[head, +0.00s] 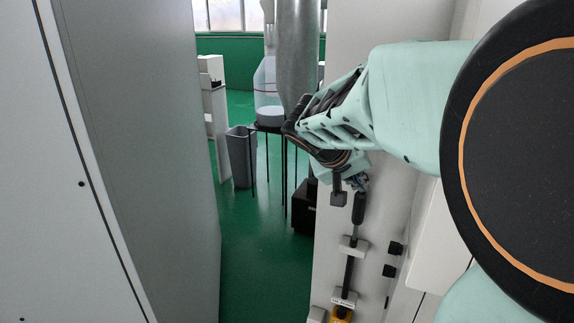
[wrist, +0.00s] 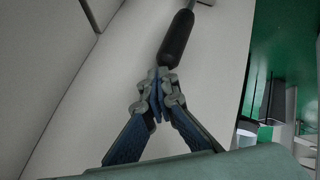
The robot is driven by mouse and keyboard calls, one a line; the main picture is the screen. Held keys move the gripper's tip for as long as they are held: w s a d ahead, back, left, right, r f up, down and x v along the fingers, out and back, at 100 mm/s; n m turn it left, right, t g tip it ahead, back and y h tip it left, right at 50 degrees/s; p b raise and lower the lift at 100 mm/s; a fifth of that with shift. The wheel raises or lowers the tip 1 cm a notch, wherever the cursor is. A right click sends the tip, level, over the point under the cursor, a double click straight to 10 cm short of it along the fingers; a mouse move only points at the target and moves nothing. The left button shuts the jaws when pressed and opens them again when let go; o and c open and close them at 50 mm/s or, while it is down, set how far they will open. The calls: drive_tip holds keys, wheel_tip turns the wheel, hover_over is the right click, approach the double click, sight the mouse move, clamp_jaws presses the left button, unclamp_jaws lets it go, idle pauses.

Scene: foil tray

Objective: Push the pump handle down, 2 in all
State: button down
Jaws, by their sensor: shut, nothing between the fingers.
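The pump handle (head: 358,208) shows in the head view as a black grip on a thin rod, upright against the pale cabinet face. In the wrist view the same black handle (wrist: 177,42) lies just beyond my fingertips. My gripper (head: 361,184) is right above the top end of the handle in the head view. In the wrist view my gripper (wrist: 156,80) has its fingers together and holds nothing. The tips meet or nearly meet the handle's end; I cannot tell if they touch.
Below the handle, the rod runs through a white bracket (head: 353,245) towards a yellow part (head: 341,315). Two black knobs (head: 396,248) sit to its right. A grey cabinet (head: 150,150) stands at the left. Between them is open green floor (head: 250,270), with a stool and a bin (head: 241,157) behind.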

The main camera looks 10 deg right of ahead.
sight(359, 196)
drive_tip(key=shift+f+b, duration=1.95)
drive_tip(key=shift+f, duration=0.05)
idle(1.2)
drive_tip(key=shift+r, duration=0.2)
drive_tip(key=shift+r+p, duration=1.9)
drive_tip(key=shift+r, duration=1)
wheel_tip(359, 196, up, 5)
drive_tip(key=p, duration=0.3)
drive_tip(key=shift+f, duration=0.1)
